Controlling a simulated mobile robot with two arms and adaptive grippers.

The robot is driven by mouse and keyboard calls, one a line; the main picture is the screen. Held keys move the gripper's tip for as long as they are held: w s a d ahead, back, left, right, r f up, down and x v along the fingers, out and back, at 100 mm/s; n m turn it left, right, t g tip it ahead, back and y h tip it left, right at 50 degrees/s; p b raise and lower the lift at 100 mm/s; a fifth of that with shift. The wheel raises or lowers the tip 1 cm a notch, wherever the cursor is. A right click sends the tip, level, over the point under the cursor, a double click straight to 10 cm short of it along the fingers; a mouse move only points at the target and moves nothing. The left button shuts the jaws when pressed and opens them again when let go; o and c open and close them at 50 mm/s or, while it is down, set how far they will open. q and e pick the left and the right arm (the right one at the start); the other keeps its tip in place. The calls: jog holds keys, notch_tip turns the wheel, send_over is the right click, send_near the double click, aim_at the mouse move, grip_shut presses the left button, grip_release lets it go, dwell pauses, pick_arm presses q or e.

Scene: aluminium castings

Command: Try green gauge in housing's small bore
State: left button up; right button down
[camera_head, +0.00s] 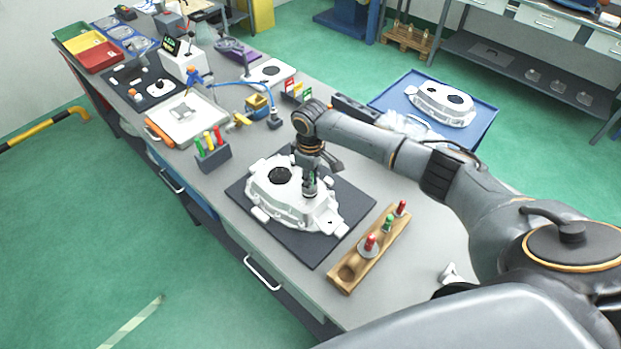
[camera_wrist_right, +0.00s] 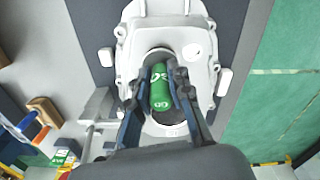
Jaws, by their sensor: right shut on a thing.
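The white cast housing (camera_head: 285,200) lies on a dark mat (camera_head: 335,240) on the bench. Its large dark bore (camera_head: 280,175) faces up. My right gripper (camera_head: 311,180) points down over the housing's smaller round boss, right of the large bore. In the right wrist view the gripper (camera_wrist_right: 160,88) is shut on a green gauge (camera_wrist_right: 160,92) with white lettering. The gauge stands over the small bore's round boss (camera_wrist_right: 165,128). The fingers hide its lower end, so I cannot tell whether it is inside the bore. My left gripper is not in view.
A wooden rack (camera_head: 375,258) in front right of the mat holds red and green gauges and has an empty hole. A marker holder (camera_head: 213,155) stands left of the mat. A second casting (camera_head: 442,103) lies on a blue surface (camera_head: 478,125) at the back right.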

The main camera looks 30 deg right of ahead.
jog(key=shift+f, duration=0.6)
dwell(1.0)
jog(key=shift+r+p, duration=0.75)
jog(key=shift+r, duration=3.2)
